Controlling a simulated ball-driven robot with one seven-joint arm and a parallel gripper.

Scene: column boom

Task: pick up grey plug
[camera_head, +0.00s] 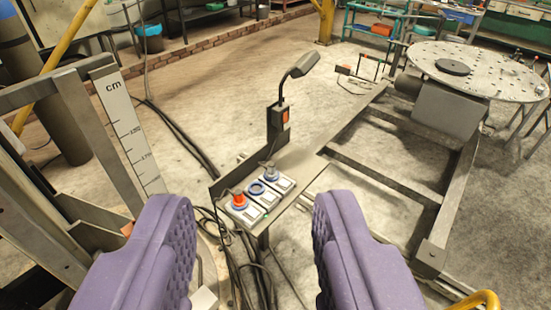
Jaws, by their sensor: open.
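A small grey plug (270,167) stands at the far end of a row of three fittings on a narrow metal plate, in the middle of the camera view. It sits in or on a pale socket box. A red-orange plug (238,201) is at the near end of the row. A blue ring socket (257,188) lies between them and looks empty. My gripper (254,215) has two purple padded fingers spread wide apart, with nothing between them. The row shows through the gap, beyond the fingers. The grey plug is small, so its lower part is unclear.
A dark post with a bent lamp-like head (302,64) rises behind the plug row. A cm scale post (128,135) stands at left. A metal frame with a round perforated table (480,72) is at right. Loose cables (235,265) hang below the row.

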